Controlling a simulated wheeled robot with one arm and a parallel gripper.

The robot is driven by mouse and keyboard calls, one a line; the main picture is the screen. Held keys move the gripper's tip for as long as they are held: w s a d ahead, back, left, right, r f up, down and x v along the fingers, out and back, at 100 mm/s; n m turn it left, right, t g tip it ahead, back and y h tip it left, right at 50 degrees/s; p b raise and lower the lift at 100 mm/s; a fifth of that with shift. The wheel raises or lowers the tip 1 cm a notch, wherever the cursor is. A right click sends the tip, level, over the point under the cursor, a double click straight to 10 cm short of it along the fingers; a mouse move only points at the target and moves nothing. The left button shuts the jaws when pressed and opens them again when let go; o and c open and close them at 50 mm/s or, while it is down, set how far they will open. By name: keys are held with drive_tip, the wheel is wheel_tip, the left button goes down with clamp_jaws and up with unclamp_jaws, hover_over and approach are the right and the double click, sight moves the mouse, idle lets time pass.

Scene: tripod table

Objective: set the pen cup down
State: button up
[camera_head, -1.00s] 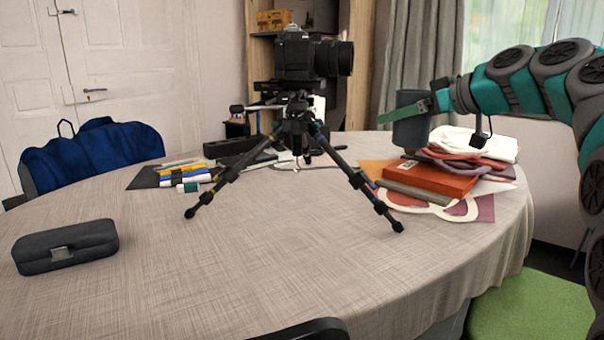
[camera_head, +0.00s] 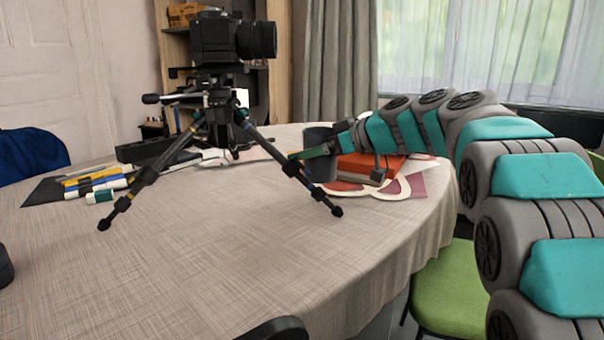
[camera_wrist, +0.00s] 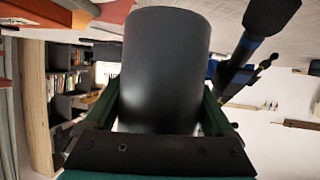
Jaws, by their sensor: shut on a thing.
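The pen cup (camera_head: 321,171) is a dark grey cylinder, low over the far right part of the table (camera_head: 230,260), close beside the red-orange box and behind a tripod leg. I cannot tell whether its base touches the tabletop. My gripper (camera_head: 318,152) is shut on its side, with a green finger across it. In the wrist view the pen cup (camera_wrist: 165,65) fills the middle between the two green fingers of my gripper (camera_wrist: 160,98). Its contents, if any, are hidden.
A camera (camera_head: 232,40) stands on a black tripod (camera_head: 218,120) just left of the cup. The red-orange box (camera_head: 358,166) and papers (camera_head: 412,186) lie to its right. Markers (camera_head: 95,181) lie at the left. The table's front middle is clear.

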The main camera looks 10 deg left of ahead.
sight(312, 170)
drive_tip(key=shift+f, duration=2.3)
drive_tip(key=shift+f+b, duration=0.2)
drive_tip(key=shift+b, duration=0.3)
drive_tip(key=o, duration=1.2)
drive_tip(key=shift+r, duration=0.1)
drive_tip(key=shift+o, duration=0.2)
drive_tip(key=shift+r+p, duration=0.1)
drive_tip(key=shift+p, duration=0.25)
drive_tip(key=shift+s+d+r, duration=0.1)
drive_tip(key=shift+d, duration=0.1)
drive_tip(key=v, duration=1.1)
drive_tip(key=shift+s+d+r+b, duration=0.1)
drive_tip(key=shift+s+d+b, duration=0.05)
drive_tip(key=shift+d+b, duration=0.15)
